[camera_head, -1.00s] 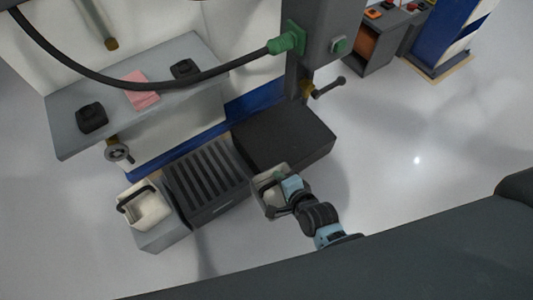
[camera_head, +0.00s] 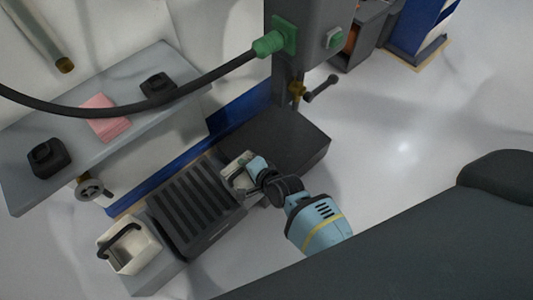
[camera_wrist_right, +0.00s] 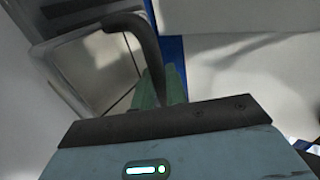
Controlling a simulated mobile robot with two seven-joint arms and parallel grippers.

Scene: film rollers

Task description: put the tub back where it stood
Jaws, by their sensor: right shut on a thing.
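A pale tub (camera_head: 238,184) with a dark handle hangs from my right gripper (camera_head: 249,163) over the border between the slatted grate and the dark block. In the right wrist view, the green fingers (camera_wrist_right: 160,88) are shut on the tub's dark handle (camera_wrist_right: 148,50), and the tub's pale, open body (camera_wrist_right: 72,62) shows beside them. A second cream tub (camera_head: 133,254) with a dark handle stands on a grey block at the lower left. My left gripper is not in view. The underside of the held tub is hidden.
The dark slatted grate (camera_head: 187,212) lies between the grey block (camera_head: 165,266) and the low dark block (camera_head: 293,143). A grey shelf (camera_head: 50,190) with a pink pad (camera_head: 108,118) is at upper left. A black hose (camera_head: 190,93) crosses above.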

